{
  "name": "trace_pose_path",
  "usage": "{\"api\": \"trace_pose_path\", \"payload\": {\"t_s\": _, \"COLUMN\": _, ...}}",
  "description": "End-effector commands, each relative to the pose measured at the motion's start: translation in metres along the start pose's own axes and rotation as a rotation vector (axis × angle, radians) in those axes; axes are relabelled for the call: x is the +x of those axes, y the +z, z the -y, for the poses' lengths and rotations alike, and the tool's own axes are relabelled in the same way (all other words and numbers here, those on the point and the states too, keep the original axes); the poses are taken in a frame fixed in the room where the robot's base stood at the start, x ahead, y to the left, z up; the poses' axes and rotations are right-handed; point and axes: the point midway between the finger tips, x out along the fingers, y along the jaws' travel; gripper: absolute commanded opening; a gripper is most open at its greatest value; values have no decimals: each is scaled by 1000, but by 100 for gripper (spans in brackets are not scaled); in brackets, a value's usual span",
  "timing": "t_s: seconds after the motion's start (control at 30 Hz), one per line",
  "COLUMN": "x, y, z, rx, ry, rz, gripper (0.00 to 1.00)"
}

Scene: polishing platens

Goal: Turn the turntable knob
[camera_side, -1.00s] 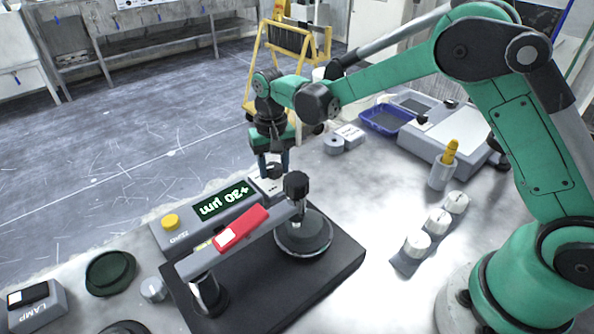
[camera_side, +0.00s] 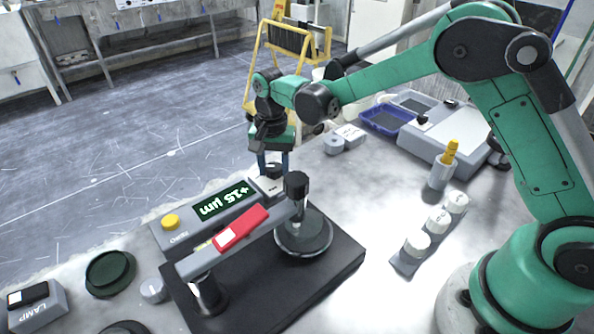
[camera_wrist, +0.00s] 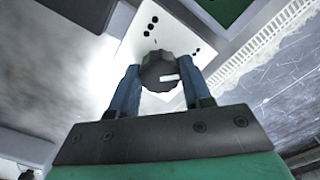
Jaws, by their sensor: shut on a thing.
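The turntable knob is a dark ribbed knob (camera_wrist: 160,71) with a white mark, on a pale plate with black dots (camera_wrist: 150,30) in the wrist view. My gripper (camera_wrist: 162,80) has its two blue fingers on either side of the knob and is shut on it. In the side view the knob (camera_side: 273,172) shows small between the fingertips of my gripper (camera_side: 272,162), which points down from above. The knob sits at the right end of a grey box with a green display (camera_side: 224,200), whose upside-down digits appear to read +15 µm.
A black base (camera_side: 330,265) carries a round platen (camera_side: 303,236), a black-knobbed post (camera_side: 297,186) and a red-and-grey arm (camera_side: 240,228) just in front of my gripper. Several white knobs (camera_side: 437,221) stand to the right. The bench between them is clear.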

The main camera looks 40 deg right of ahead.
Motion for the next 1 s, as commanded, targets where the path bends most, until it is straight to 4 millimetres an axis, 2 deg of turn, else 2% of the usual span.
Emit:
{"api": "trace_pose_path", "payload": {"t_s": 0.27, "x": 0, "y": 0, "z": 0, "rx": 0, "ry": -1, "rz": -2, "gripper": 0}}
{"api": "trace_pose_path", "payload": {"t_s": 0.3, "x": 0, "y": 0, "z": 0, "rx": 0, "ry": -1, "rz": -2, "gripper": 49}}
{"api": "trace_pose_path", "payload": {"t_s": 0.4, "x": 0, "y": 0, "z": 0, "rx": -1, "ry": -1, "rz": -1, "gripper": 75}}
{"api": "trace_pose_path", "payload": {"t_s": 0.73, "x": -3, "y": 0, "z": 0, "rx": -1, "ry": 0, "rz": -1, "gripper": 75}}
{"api": "trace_pose_path", "payload": {"t_s": 1.0, "x": -41, "y": 0, "z": 0, "rx": -1, "ry": 0, "rz": -1, "gripper": 75}}
